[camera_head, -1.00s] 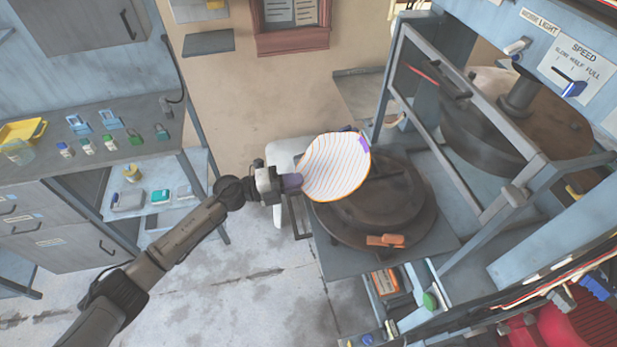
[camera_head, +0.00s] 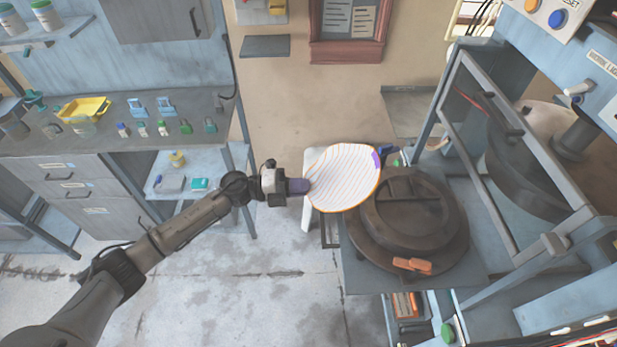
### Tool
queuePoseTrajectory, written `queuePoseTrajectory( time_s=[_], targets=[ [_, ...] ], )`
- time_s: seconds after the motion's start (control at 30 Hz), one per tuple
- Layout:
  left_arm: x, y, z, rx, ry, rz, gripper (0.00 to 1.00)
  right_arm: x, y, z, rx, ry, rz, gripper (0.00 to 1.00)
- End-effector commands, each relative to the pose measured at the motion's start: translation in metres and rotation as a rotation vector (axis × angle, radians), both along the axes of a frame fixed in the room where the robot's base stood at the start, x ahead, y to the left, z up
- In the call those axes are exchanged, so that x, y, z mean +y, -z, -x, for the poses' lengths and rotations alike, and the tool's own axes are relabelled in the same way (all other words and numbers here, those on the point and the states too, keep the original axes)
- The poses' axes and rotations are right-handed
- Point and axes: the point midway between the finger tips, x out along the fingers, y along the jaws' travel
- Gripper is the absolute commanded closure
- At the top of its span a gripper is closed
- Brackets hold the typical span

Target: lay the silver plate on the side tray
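The silver plate (camera_head: 340,182) is a pale disc with thin stripes, an orange rim and a purple mark at its far right edge. My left gripper (camera_head: 298,186) is shut on its left edge and holds it out flat. The plate overlaps the upper left of the round dark press bed (camera_head: 405,222) and covers part of a white stool (camera_head: 313,158). Its height above them is hard to tell. I cannot tell for sure which surface is the side tray; a grey flat shelf (camera_head: 415,108) is behind the press. My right gripper is not in view.
The press frame (camera_head: 490,150) with its glazed guard stands on the right. An orange block (camera_head: 412,265) lies on the front of the press bed. A workbench (camera_head: 110,125) with a yellow tray (camera_head: 84,108) and locks is on the left. The floor between is clear.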

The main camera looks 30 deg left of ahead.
Motion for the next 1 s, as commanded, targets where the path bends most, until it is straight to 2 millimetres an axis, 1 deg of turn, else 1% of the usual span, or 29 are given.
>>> queuePoseTrajectory(
  time_s=[0.27,0.37,0.43,0.53,0.6,0.73,0.9,1.0],
  targets=[
    [0.0,0.0,0.0,-0.001,0.0,-0.001,1.0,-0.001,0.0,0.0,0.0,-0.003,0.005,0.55],
    [0.003,-0.001,-0.004,-0.002,-0.029,-0.003,1.0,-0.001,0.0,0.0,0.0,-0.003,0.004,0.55],
    [0.008,-0.002,-0.01,-0.002,-0.077,-0.003,1.0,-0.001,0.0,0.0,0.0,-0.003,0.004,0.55],
    [0.019,-0.005,-0.023,-0.001,-0.183,-0.003,1.0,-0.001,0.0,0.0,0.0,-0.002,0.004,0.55],
    [0.03,-0.007,-0.033,-0.002,-0.275,-0.005,1.0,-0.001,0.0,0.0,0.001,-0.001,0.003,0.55],
    [0.045,-0.019,-0.046,-0.004,-0.434,-0.005,1.0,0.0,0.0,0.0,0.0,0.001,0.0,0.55],
    [0.057,-0.038,-0.054,-0.002,-0.62,0.002,1.0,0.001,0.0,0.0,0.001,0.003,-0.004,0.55],
    [0.062,-0.05,-0.055,0.002,-0.733,0.004,1.0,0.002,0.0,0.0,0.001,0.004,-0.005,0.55]
  ],
)
